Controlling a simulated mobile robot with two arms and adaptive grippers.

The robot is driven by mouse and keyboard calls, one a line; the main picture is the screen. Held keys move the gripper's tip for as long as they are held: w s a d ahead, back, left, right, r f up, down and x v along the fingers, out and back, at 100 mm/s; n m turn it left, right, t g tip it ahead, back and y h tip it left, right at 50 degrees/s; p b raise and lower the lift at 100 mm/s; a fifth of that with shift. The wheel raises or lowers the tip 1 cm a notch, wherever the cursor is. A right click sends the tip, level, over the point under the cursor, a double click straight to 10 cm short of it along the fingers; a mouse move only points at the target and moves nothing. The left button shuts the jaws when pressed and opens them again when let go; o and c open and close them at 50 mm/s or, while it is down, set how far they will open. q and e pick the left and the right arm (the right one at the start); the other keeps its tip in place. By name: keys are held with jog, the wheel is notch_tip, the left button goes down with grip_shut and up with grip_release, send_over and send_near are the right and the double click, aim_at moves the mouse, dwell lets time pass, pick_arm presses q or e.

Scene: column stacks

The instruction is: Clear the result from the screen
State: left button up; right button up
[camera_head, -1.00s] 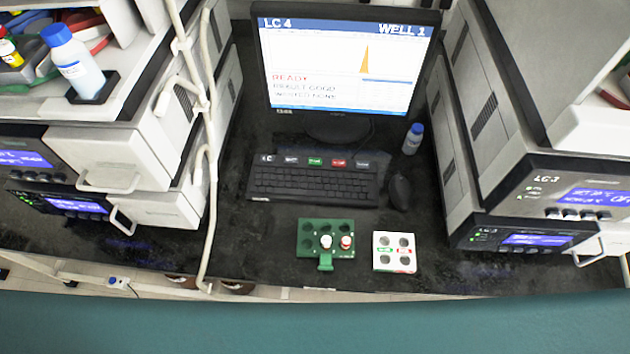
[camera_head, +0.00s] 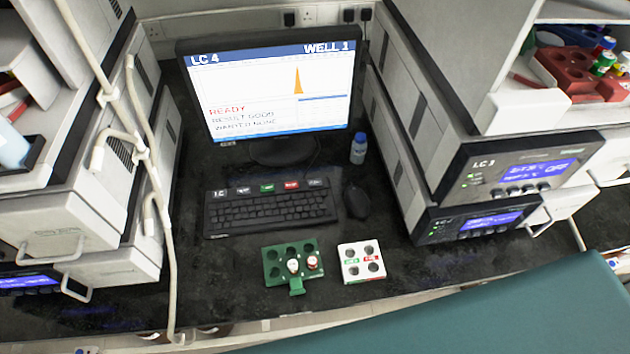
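The monitor screen (camera_head: 270,90) stands at the back of the dark bench. It reads LC 4, WELL 1, READY in red, RESULT GOOD and a line that looks like WANTED NONE, with an orange peak on the plot. The black keyboard (camera_head: 268,211) lies in front of it. Along its top edge is a row of labelled keys, among them a green key (camera_head: 267,188), a red key (camera_head: 291,185) and dark or grey ones. Their lettering is too small to read surely. Neither of my grippers shows in this view.
A green rack (camera_head: 274,272) with two capped vials and a white holder (camera_head: 348,252) lie before the keyboard. A mouse (camera_head: 357,201) and a blue-capped bottle (camera_head: 358,149) stand right of it. Instrument stacks flank both sides; pale tubing (camera_head: 168,260) hangs at left.

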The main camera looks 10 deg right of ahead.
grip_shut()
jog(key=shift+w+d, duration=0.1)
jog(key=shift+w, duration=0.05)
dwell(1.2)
